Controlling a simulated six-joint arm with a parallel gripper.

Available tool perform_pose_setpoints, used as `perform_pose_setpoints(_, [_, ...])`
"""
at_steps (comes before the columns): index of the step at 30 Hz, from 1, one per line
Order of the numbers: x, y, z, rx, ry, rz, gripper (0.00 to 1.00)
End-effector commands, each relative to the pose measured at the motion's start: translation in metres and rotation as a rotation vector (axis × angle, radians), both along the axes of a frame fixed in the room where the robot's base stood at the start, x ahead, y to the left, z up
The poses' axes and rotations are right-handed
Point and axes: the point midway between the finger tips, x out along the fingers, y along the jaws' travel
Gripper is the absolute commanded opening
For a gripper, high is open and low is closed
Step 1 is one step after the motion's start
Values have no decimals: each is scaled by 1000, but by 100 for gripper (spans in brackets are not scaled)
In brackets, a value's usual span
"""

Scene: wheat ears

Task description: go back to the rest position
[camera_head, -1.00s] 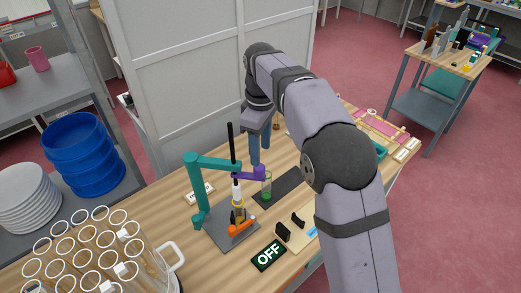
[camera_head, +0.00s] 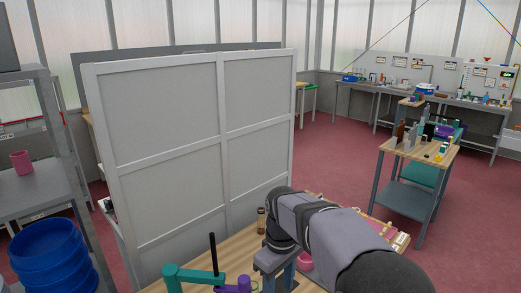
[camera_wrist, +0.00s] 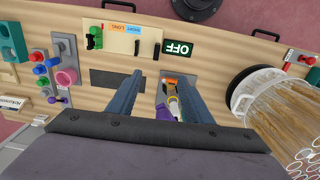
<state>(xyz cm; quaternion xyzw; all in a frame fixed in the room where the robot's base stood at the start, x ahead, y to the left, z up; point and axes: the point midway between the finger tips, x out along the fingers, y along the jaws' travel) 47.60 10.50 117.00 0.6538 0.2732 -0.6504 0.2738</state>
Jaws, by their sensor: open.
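My gripper (camera_wrist: 151,80) shows in the wrist view as two blue fingers spread apart, with nothing held between them. It is above the wooden bench (camera_wrist: 130,14). The burette-like stand's orange and purple parts (camera_wrist: 167,110) show below, by the right finger. In the head view my gripper (camera_head: 277,277) hangs over the bench, right of the teal and purple stand (camera_head: 195,275). Its fingertips are cut off by the bottom edge there.
An OFF sign (camera_wrist: 178,48), a dark mat (camera_wrist: 103,79) and coloured pieces (camera_wrist: 45,70) lie on the bench. A white partition (camera_head: 190,150) stands behind it in the head view.

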Motion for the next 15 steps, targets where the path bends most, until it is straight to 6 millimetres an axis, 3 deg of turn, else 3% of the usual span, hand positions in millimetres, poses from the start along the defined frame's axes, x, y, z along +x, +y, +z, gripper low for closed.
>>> perform_pose_setpoints(6, [-61,-50,-39,0,2,-290,46])
perform_pose_setpoints(15, [-151,-93,-91,1,1,-637,46])
